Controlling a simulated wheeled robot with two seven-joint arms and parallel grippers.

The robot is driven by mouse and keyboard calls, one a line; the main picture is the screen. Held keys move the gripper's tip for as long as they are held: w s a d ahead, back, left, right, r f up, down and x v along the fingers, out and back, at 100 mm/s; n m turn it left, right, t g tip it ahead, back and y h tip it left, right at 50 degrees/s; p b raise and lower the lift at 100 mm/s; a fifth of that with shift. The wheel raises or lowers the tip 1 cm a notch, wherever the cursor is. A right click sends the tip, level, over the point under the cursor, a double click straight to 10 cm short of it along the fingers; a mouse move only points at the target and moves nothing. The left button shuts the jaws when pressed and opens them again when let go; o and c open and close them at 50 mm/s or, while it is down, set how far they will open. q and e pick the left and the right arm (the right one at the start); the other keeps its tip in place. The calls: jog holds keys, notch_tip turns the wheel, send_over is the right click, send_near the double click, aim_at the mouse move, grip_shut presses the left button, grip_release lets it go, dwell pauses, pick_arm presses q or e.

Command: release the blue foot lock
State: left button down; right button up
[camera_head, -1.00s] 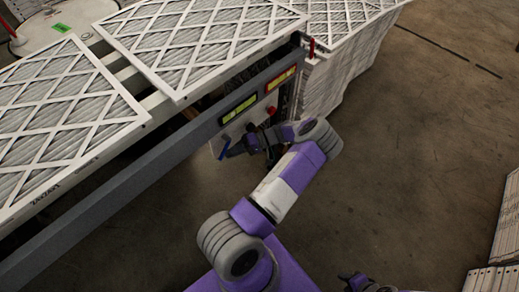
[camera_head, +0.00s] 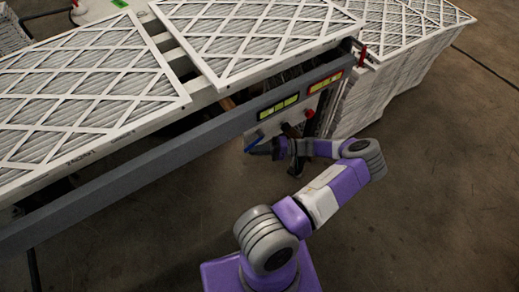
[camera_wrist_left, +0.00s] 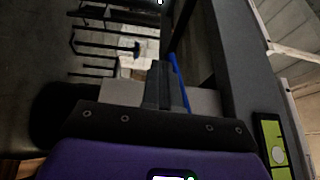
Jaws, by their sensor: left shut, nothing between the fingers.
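The blue foot lock (camera_head: 255,139) is a small blue lever on a light panel below the conveyor's side rail. It also shows in the left wrist view as a thin blue bar (camera_wrist_left: 180,82). My left gripper (camera_head: 254,150) is just below the lever in the head view, with nothing held. In the left wrist view its dark fingers (camera_wrist_left: 164,85) are together, with the blue bar close along their right side. I cannot tell whether they touch. My right gripper is not in view.
Large white-framed filters (camera_head: 90,85) lie on the conveyor, whose grey side rail (camera_head: 150,165) runs above my gripper. A red knob (camera_head: 309,114) and a yellow-green label (camera_head: 278,108) are close by. Stacked filters (camera_head: 370,95) stand at right. The floor in front is open.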

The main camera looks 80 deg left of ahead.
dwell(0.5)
pick_arm(q)
jog(key=w+d+f+b, duration=0.2)
jog(key=w+f, duration=0.3)
jog(key=w, duration=0.6)
jog(key=shift+f+b, duration=0.3)
jog(key=shift+b, duration=0.2)
jog(key=shift+s, duration=0.1)
